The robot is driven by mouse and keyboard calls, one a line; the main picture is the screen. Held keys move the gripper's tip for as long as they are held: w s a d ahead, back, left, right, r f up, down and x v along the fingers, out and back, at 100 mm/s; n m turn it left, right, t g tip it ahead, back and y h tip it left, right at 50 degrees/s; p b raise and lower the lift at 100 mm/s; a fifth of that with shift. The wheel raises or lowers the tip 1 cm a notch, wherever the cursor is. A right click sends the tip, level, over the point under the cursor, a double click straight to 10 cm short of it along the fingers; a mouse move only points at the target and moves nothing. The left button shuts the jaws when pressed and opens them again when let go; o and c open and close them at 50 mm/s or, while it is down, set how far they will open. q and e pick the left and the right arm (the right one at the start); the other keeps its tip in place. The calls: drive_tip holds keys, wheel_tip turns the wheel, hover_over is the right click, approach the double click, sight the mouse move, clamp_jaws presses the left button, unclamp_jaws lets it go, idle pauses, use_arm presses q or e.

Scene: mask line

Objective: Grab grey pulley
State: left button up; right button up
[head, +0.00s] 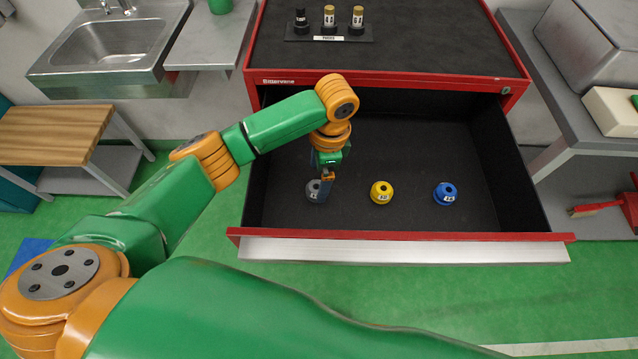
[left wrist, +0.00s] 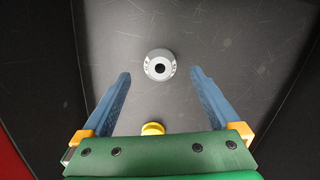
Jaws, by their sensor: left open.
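The grey pulley (head: 313,188) sits on the floor of the open drawer, at the left of a row of pulleys. In the left wrist view the grey pulley (left wrist: 160,66) lies ahead of and between the two blue fingers, with its dark centre hole facing up. My left gripper (head: 326,188) points down over the drawer, and partly covers the grey pulley in the head view. In the left wrist view my left gripper (left wrist: 160,82) is open and empty, with a gap on each side of the pulley. My right gripper is not in view.
A yellow pulley (head: 381,192) and a blue pulley (head: 445,193) stand to the right in the same drawer (head: 420,140). The drawer's red front edge (head: 400,236) and dark side walls enclose them. A small rack (head: 328,37) with several cylinders stands on the cabinet top.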

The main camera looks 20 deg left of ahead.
sight(317, 186)
use_arm(q)
wheel_tip(317, 186, down, 4)
drive_tip(key=shift+s+a+f, duration=0.15)
drive_tip(key=shift+f, duration=0.15)
drive_tip(key=c, duration=1.5)
